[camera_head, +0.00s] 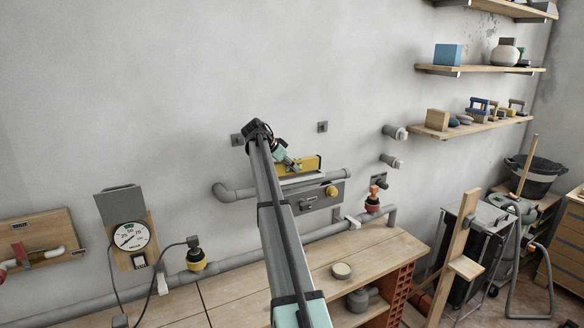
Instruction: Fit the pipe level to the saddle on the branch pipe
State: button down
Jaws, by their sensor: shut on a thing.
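A yellow pipe level (308,164) is at the tip of my arm, in front of the wall. My gripper (292,163), with mint-coloured parts, is shut on its left portion. The grey branch pipe (341,175) runs across the wall just below the level, with an elbow at its left end; my arm hides part of it. A pale strip (303,179) lies directly under the level, along the pipe. It may be the saddle, but I cannot tell. I also cannot tell whether the level touches it.
A grey panel with a yellow knob (331,191) is below the branch pipe. A long grey pipe (235,262) runs along the wall above the wooden bench (384,255). A gauge (131,236) is at left; shelves (490,126) are at right.

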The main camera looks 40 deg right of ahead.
jog(key=shift+f, duration=0.1)
jog(key=shift+f+b, duration=0.55)
jog(key=shift+f, duration=0.55)
jog(key=c, duration=0.8)
grip_release()
jog(key=shift+a, duration=0.1)
jog(key=v, duration=1.2)
